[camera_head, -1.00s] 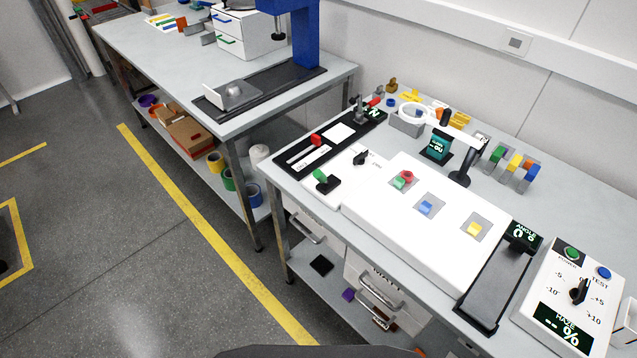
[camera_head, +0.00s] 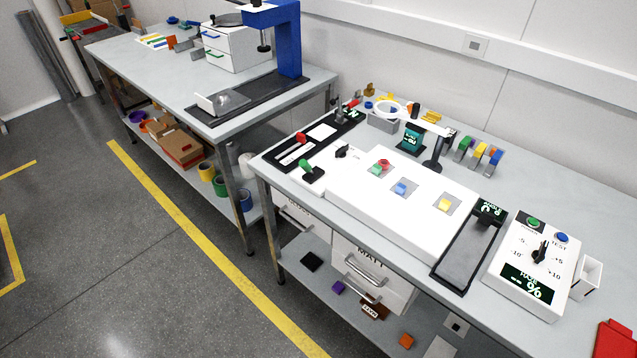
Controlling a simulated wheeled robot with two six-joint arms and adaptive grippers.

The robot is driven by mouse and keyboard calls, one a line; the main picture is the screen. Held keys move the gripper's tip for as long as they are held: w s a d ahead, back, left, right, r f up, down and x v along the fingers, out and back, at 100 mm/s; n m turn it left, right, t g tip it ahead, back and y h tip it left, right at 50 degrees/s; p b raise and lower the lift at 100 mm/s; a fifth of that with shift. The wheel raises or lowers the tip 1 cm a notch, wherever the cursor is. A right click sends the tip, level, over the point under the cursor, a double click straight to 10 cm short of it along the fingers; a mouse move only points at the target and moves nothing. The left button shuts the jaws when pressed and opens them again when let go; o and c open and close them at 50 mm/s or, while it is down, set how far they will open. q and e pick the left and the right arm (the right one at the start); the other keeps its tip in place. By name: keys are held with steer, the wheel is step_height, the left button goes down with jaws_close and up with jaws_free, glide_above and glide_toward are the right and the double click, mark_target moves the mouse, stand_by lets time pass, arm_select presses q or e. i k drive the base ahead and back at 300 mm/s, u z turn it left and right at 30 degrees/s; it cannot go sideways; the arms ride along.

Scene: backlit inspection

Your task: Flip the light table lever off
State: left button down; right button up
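The white light table (camera_head: 420,226) lies on the right-hand bench, with small red-and-green, blue and yellow pieces on grey squares on its top. At its left end, on a white control section, stands a small lever (camera_head: 306,168) with a green handle on a black base. A black rotary knob (camera_head: 342,151) sits behind it on the same section. The lever's exact setting is too small to tell. Neither of my grippers is in view.
A black slide gauge with a red knob (camera_head: 300,138) lies left of the light table. A ring magnifier (camera_head: 392,108) stands behind it. A black angle fixture (camera_head: 466,257) and a haze meter (camera_head: 518,262) are to its right. Floor before the benches is clear.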

mark_target(305, 165)
steer(key=z, duration=0.8)
steer(key=i, duration=0.6)
